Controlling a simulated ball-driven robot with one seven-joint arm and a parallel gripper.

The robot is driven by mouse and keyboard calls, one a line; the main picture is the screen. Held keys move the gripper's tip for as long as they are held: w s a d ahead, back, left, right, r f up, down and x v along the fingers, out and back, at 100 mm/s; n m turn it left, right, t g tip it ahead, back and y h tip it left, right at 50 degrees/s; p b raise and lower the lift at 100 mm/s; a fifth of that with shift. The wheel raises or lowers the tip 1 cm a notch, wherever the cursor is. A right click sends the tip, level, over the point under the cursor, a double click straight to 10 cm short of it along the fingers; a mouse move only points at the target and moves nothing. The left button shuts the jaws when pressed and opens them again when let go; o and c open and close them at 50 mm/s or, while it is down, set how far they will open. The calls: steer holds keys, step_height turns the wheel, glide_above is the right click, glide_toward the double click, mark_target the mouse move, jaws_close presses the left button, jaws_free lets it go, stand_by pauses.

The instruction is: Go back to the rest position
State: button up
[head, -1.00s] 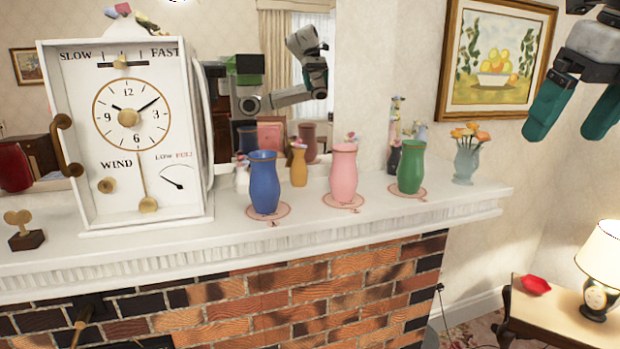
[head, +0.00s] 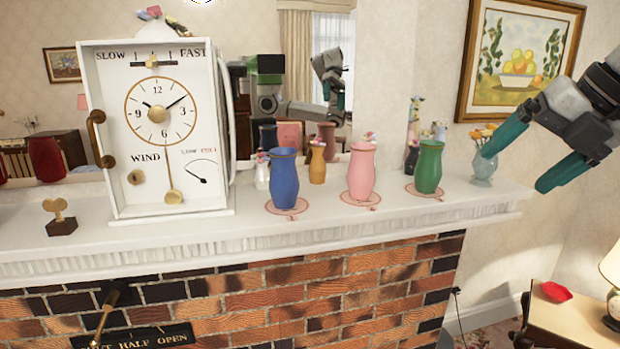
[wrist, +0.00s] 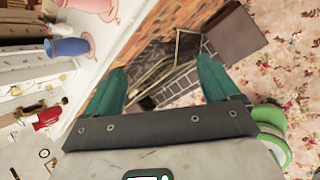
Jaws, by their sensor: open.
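My gripper (head: 512,162) is at the right side of the head view, in front of the right end of the mantel, with its teal fingers apart and nothing between them. One finger overlaps the flower vase in the picture. In the wrist view, my gripper (wrist: 160,92) is open and empty, with the fireplace opening and patterned carpet beyond its fingers. A blue vase (head: 284,180), a pink vase (head: 361,172) and a green vase (head: 428,167) stand upright on round marks on the mantel (head: 330,215).
A white clock box (head: 160,125) stands on the mantel's left part, with a small wooden heart stand (head: 61,220) beside it. A grey-blue flower vase (head: 482,160) is at the right end. A side table (head: 580,325) with a red dish (head: 556,291) and lamp (head: 612,265) is lower right.

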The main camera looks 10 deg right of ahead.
steer(key=a+f+m+y, duration=0.1)
steer(key=a+f+m, duration=0.4)
steer(key=f, duration=0.6)
steer(key=a+f+m+y, duration=0.1)
steer(key=a+f+m, duration=0.2)
steer(key=f+m, duration=0.65)
steer(key=a+f+m, duration=0.4)
steer(key=f, duration=1)
steer(key=s+f+m+g+h, duration=0.2)
steer(key=s+f+m, duration=0.3)
steer(key=s+f, duration=0.5)
steer(key=s+f+m+g+h, duration=0.2)
steer(key=s+f+m, duration=0.4)
steer(key=s, duration=1.1)
step_height(320, 180, down, 4)
steer(key=shift+s+d+r+g, duration=0.15)
steer(key=shift+d+g, duration=0.25)
steer(key=shift+g, duration=0.4)
